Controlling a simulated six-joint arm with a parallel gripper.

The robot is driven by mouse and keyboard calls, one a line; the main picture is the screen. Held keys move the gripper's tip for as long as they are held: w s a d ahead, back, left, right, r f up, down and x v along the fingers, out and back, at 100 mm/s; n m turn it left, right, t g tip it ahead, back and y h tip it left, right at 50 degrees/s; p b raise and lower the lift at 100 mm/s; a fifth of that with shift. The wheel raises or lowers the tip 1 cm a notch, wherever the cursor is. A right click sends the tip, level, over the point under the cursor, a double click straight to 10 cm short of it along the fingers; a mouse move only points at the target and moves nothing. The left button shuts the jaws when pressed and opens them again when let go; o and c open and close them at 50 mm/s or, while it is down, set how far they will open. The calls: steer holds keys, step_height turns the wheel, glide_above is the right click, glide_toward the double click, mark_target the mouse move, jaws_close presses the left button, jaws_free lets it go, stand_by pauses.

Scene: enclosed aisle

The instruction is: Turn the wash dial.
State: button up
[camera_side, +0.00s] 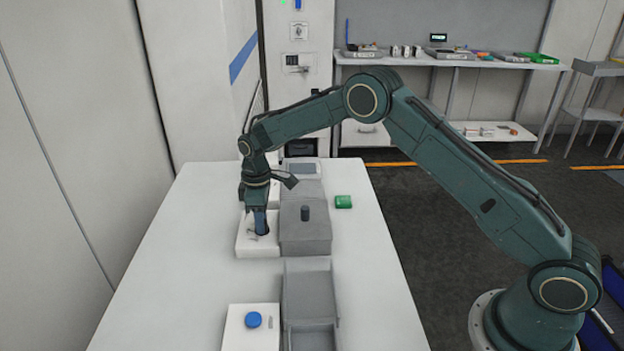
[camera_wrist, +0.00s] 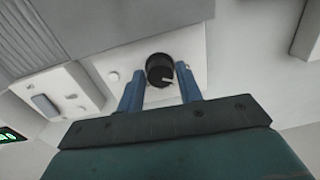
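A black round dial (camera_wrist: 160,70) with a white pointer mark sits on a white panel (camera_wrist: 200,40) in the wrist view. It appears to be the wash dial. My gripper (camera_wrist: 159,72) has its two blue fingers apart, one on each side of the dial. The right finger is very close to the dial's edge; I cannot tell whether either finger touches it. In the side view my gripper (camera_side: 261,230) points down over a white box (camera_side: 256,248), and the dial is mostly hidden behind the fingers there.
A grey box (camera_side: 305,240) with a dark cylinder (camera_side: 305,213) stands right beside the white box. The table's left side is clear.

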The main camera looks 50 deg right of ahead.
steer(key=shift+o, duration=1.1)
step_height(320, 180, up, 14)
steer(key=shift+w+d, duration=0.15)
